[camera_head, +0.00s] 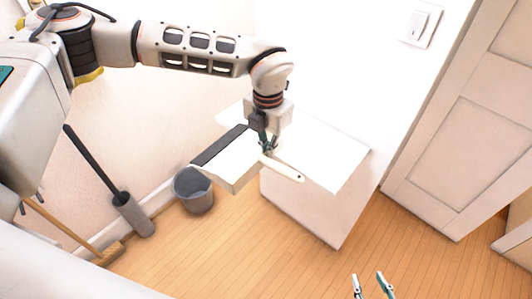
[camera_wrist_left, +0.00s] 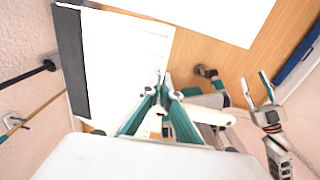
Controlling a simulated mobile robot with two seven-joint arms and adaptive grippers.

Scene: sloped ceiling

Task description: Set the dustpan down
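The white dustpan (camera_head: 232,163) has a dark strip along one edge and a short pale handle (camera_head: 284,170). My left gripper (camera_head: 267,150) is shut on the dustpan near the handle. The dustpan overlaps the left edge of the white cabinet top (camera_head: 335,160) in the head view; whether it touches is unclear. In the left wrist view, the dustpan (camera_wrist_left: 120,60) fills the upper left, and the fingertips (camera_wrist_left: 160,92) of my left gripper meet at its handle side. My right gripper (camera_head: 371,284) is open and empty at the bottom of the head view, and also shows in the left wrist view (camera_wrist_left: 259,93).
A grey bucket (camera_head: 193,192) stands on the wooden floor left of the cabinet. A dark-handled brush in a grey holder (camera_head: 133,216) and a broom (camera_head: 107,254) stand by the left wall. A panelled door (camera_head: 460,130) is at right. The floor in front is clear.

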